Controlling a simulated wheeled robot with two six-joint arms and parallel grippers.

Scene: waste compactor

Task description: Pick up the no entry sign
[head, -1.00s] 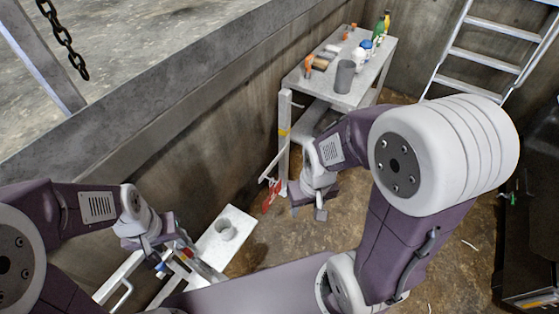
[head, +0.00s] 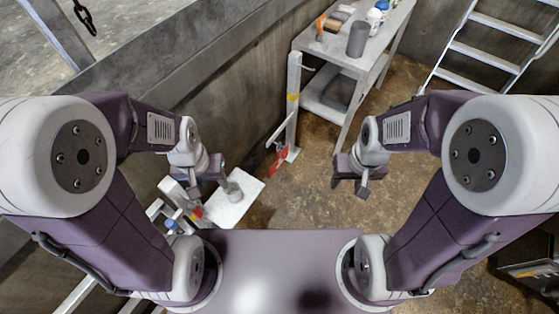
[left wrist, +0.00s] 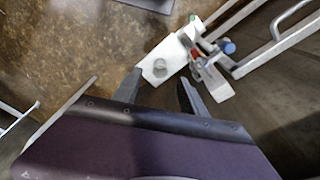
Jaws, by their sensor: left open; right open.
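I cannot make out a no entry sign for certain. A red and white piece (head: 277,160) by the foot of the upright post may be it, seen nearly edge-on; its face does not show. My left gripper (head: 212,184) is open and empty, left of that piece, over the edge of a low white platform. My right gripper (head: 348,186) is open and empty above the floor, right of the red piece.
The white platform (head: 236,212) bears a small grey cylinder (head: 233,191). A post (head: 293,95) stands beside a workbench (head: 340,52) with bottles and a grey cup (head: 358,40). A ladder (head: 487,62) leans at the back right. Floor (head: 310,205) between the grippers is clear.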

